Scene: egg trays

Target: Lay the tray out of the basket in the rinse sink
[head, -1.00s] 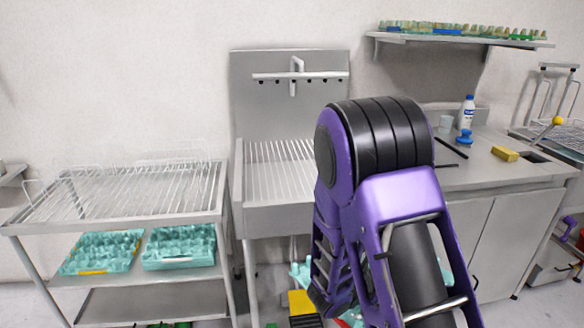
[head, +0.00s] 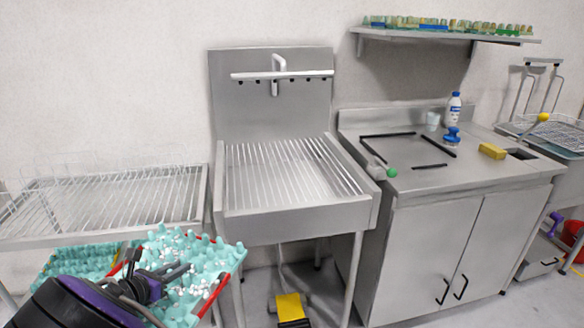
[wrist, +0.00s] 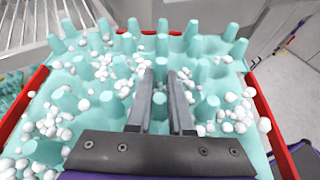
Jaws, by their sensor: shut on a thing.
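The tray (head: 205,262) is teal with upright pegs, red edge strips and many small white bits on it. It is tilted at the lower left of the head view and fills the wrist view (wrist: 105,72). My gripper (wrist: 161,85) is shut on the tray, its fingers either side of a peg near the middle. In the head view my gripper (head: 165,275) partly covers the tray. The rinse sink (head: 290,212), with a slatted top, stands right of the tray and above it in the picture. I cannot make out the basket.
The slats of the sink are bare, with a tap bar (head: 282,75) behind. A wire rack trolley (head: 110,200) stands left, with other teal trays (head: 75,262) below. A counter (head: 410,185) adjoins on the right. A yellow and black object (head: 290,308) is on the floor under the sink.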

